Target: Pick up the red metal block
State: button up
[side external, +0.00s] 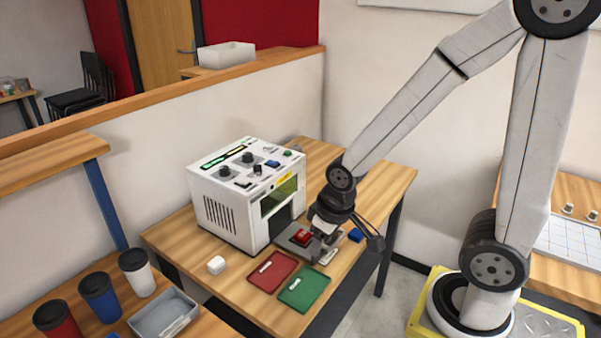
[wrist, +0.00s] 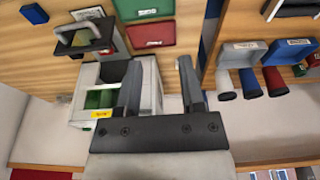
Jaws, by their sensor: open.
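The red metal block (side external: 302,237) sits on a grey plate (side external: 287,232) at the front opening of the white laser marker (side external: 235,203). My gripper (side external: 323,243) is low over the right side of this plate, close beside the block in the side view; whether it touches the block I cannot tell. In the wrist view my gripper (wrist: 160,64) shows two dark fingers spread apart with nothing clearly held between them.
A red tray (side external: 264,279) and a green tray (side external: 296,297) lie at the table's front. A white block (side external: 216,265) is left of them, a blue block (side external: 356,235) to the right. Cups (side external: 99,296) and a grey bin (side external: 150,317) stand on the lower-left bench.

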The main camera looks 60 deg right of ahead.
jog(key=o, duration=0.6)
jog(key=m+g, duration=0.3)
jog(key=m, duration=1.5)
send_over(304, 233)
notch_tip(304, 233, down, 11)
jog(key=shift+r, duration=0.15)
jog(key=shift+f, duration=1.3)
jog(key=shift+f, duration=2.55)
